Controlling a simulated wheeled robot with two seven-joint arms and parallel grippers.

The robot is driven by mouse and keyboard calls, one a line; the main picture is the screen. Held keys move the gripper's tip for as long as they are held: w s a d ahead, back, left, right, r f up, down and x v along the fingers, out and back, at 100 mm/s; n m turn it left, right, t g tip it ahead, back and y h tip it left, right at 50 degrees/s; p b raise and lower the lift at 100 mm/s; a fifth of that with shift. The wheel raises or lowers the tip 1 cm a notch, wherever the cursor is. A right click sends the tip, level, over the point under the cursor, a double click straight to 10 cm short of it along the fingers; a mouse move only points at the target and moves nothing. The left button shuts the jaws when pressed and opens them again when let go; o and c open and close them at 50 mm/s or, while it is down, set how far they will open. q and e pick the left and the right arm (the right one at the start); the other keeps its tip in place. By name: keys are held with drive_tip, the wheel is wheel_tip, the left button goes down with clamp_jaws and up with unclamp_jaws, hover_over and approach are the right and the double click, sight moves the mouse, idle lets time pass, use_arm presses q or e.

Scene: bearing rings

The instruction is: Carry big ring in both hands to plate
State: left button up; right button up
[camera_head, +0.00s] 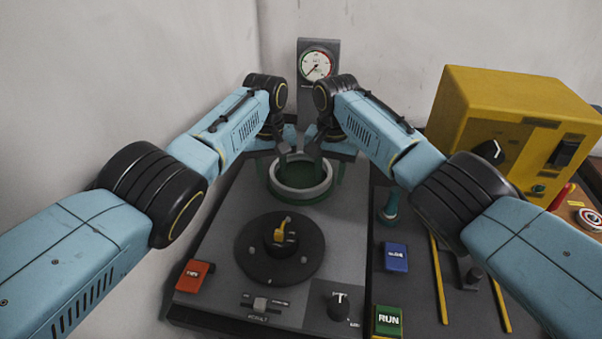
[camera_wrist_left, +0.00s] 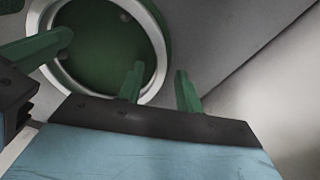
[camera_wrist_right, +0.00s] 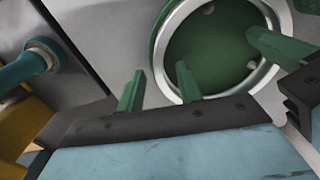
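The big ring (camera_head: 301,191) is a silvery ring around a green disc, at the far end of the grey panel. It also shows in the left wrist view (camera_wrist_left: 66,84) and the right wrist view (camera_wrist_right: 270,85). My left gripper (camera_wrist_left: 159,70) has its green fingers parted, one over the inside of the ring and one outside it. My right gripper (camera_wrist_right: 159,68) is likewise open across the opposite side of the rim. I cannot tell whether any finger touches the ring. A dark round plate (camera_head: 258,259) with a yellow centre piece lies nearer on the panel.
A red button (camera_head: 194,276), a slider (camera_head: 261,304) and a black knob (camera_head: 340,305) lie at the panel's near end. To the right are a teal peg (camera_head: 390,207), blue (camera_head: 396,257) and green RUN (camera_head: 388,321) buttons, and a yellow box (camera_head: 513,125). A gauge (camera_head: 317,65) stands behind.

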use_arm(q)
drive_tip(key=shift+f, duration=0.25)
use_arm(e)
drive_tip(key=shift+f, duration=0.25)
use_arm(q)
clamp_jaws()
use_arm(e)
clamp_jaws()
use_arm(q)
drive_tip(key=shift+r, duration=0.1)
use_arm(e)
drive_tip(key=shift+r, duration=0.1)
idle(0.7)
